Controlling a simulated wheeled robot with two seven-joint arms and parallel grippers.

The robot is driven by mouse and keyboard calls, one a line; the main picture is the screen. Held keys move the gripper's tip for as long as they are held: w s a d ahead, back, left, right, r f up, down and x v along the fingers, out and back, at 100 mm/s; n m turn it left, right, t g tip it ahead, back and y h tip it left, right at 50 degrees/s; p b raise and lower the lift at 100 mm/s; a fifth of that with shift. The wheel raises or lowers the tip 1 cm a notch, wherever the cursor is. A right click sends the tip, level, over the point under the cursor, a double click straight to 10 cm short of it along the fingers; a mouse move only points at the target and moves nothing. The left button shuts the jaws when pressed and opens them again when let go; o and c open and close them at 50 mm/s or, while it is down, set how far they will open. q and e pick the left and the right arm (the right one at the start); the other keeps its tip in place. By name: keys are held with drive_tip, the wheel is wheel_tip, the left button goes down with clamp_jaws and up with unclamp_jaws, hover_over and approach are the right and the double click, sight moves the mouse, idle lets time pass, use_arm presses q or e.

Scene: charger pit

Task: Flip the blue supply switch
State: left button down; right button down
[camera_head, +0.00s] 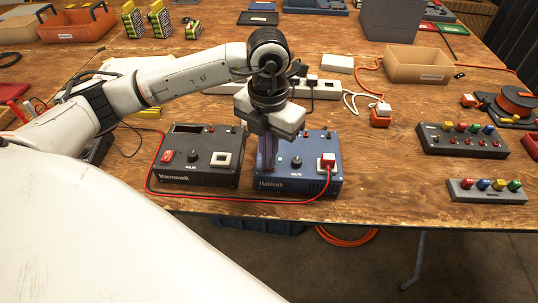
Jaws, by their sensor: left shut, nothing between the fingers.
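The blue supply (315,184) is a dark blue box near the table's front edge, with a knob (296,162) in the middle of its top and a red and white plug (327,160) at its right. My left gripper (268,166) points down over the left part of the blue supply. Its fingers are shut with nothing between them. They cover the left part of the panel, so the switch there is hidden. I cannot tell whether the fingertips touch it. My right gripper is not in view.
A black supply (200,174) with a red switch stands just left of the blue one. A red cable (225,199) runs along the fronts of both. A power strip (325,88) lies behind. A black terminal box (462,140) and a grey block (487,192) stand at right.

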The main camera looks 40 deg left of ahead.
use_arm(q)
wheel_tip(320, 180, up, 7)
drive_tip(key=p, duration=0.4)
drive_tip(key=shift+p, duration=0.35)
drive_tip(key=shift+f, duration=0.1)
idle(0.4)
